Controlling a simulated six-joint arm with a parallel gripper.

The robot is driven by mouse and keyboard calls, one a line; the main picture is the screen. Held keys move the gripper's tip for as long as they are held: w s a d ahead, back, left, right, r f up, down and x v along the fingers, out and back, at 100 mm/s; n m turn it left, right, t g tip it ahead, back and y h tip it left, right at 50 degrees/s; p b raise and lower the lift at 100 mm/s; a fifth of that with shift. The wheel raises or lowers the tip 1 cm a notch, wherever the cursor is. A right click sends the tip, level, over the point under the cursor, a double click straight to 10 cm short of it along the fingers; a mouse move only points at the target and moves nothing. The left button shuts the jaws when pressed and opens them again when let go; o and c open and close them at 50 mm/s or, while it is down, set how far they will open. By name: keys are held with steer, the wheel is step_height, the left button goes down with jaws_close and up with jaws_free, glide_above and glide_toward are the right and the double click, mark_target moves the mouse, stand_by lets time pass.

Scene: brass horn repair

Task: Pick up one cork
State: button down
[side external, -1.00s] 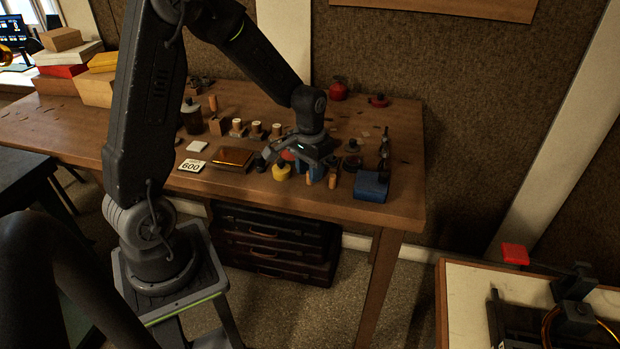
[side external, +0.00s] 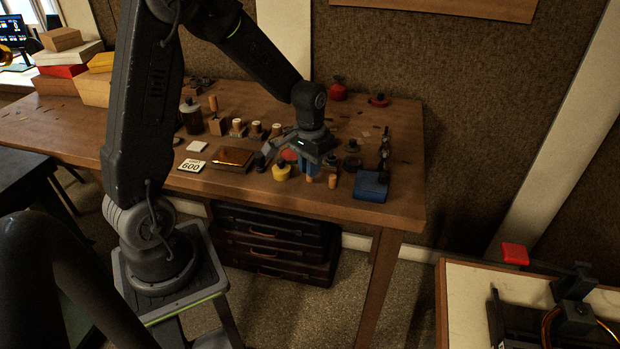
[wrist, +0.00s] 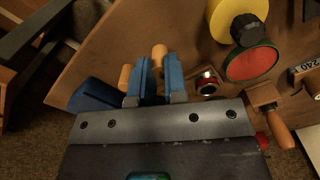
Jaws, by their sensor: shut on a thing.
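My gripper (wrist: 157,78) has its two blue fingers close together, shut on a tan cork (wrist: 159,56) whose end shows between the fingertips. In the side external view my gripper (side external: 312,168) points down at the front right of the bench, with the tan cork (side external: 310,179) at its tips. I cannot tell whether this cork is clear of the bench. A second tan cork (side external: 332,181) stands upright just to the right; it also shows in the wrist view (wrist: 125,77), just outside the left finger.
A blue block (side external: 371,186) sits right of the corks. A yellow tin (side external: 281,172) and a red-topped tin (wrist: 252,63) are close by. A card marked 600 (side external: 191,166) lies to the left. The wooden bench's (side external: 405,212) front edge is near.

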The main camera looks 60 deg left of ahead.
steer(key=shift+r, duration=3.45)
